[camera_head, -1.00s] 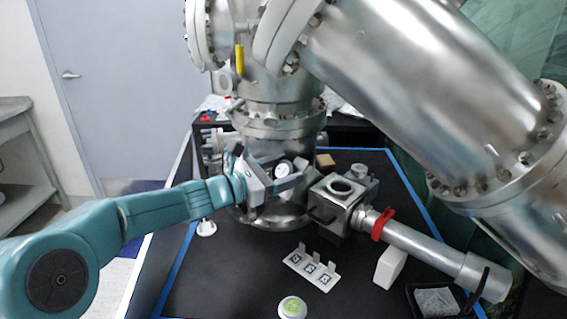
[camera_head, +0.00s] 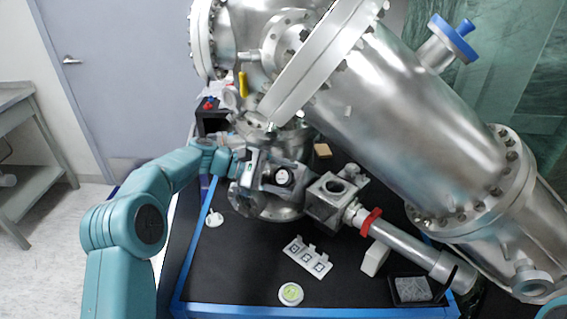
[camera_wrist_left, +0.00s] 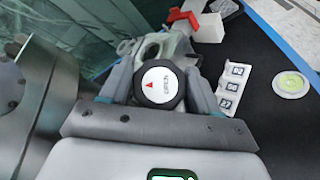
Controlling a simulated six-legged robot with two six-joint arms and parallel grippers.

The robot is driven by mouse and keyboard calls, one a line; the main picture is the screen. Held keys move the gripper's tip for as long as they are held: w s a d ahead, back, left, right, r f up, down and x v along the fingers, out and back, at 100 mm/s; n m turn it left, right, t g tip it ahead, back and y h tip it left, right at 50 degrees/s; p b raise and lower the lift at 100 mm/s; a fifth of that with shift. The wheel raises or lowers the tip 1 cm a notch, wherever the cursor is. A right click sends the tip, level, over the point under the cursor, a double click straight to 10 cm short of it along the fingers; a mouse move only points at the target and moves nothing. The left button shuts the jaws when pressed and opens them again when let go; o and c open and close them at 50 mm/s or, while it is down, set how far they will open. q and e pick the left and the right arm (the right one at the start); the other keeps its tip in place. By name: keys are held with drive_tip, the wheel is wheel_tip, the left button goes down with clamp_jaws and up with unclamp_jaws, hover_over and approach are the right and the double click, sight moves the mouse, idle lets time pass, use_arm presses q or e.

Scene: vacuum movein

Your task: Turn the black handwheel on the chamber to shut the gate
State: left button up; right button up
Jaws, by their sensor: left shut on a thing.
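The black handwheel (camera_wrist_left: 159,84), with a white face and a red triangle mark, sits between the two fingers of my left gripper in the left wrist view. In the head view the handwheel (camera_head: 282,177) shows on the front of the steel chamber (camera_head: 262,203), partly covered by the gripper. My left gripper (camera_head: 266,176) is shut on the handwheel, one finger on each side of it. The gate itself is not visible. My right gripper is not in view.
A steel block with a round opening (camera_head: 323,207) and a tube with a red clamp (camera_head: 370,221) stand right of the handwheel. A white tag plate (camera_head: 307,258), a round green-topped disc (camera_head: 290,293) and a black tray (camera_head: 424,303) lie on the black table. A large steel cylinder (camera_head: 400,120) hangs above.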

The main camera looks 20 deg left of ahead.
use_arm(q)
drive_tip(key=m+g+y+p, duration=0.1)
drive_tip(key=m+g+p, duration=0.1)
drive_tip(key=m+p, duration=0.1)
drive_tip(key=shift+r+p, duration=0.15)
drive_tip(key=shift+p, duration=0.45)
drive_tip(key=shift+f+m+g+y+p, duration=0.2)
drive_tip(key=shift+m+g+y+p, duration=0.1)
drive_tip(key=shift+m+g+p, duration=0.15)
drive_tip(key=o, duration=1)
drive_tip(key=shift+c, duration=0.2)
